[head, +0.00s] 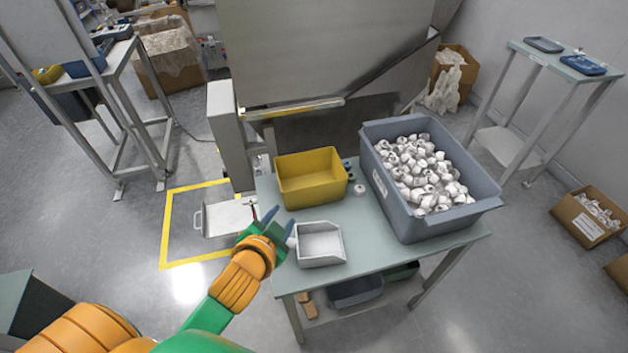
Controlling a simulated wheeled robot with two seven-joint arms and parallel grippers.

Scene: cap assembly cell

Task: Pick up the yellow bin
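The yellow bin (311,190) stands upright at the back left of the grey-green table (375,258). It looks empty. My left gripper (280,224) is at the table's left edge, in front of the yellow bin's near left corner and apart from it. Its two blue fingers are spread, with nothing seen between them. The right finger is close to the small white tray (320,260); I cannot tell whether they touch. My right gripper is not in view.
A large grey bin (396,205) full of white caps (420,170) fills the table's right side. Small round parts (359,190) lie between the two bins. A grey machine (232,135) stands behind the table. Yellow floor tape (166,229) marks the floor at left.

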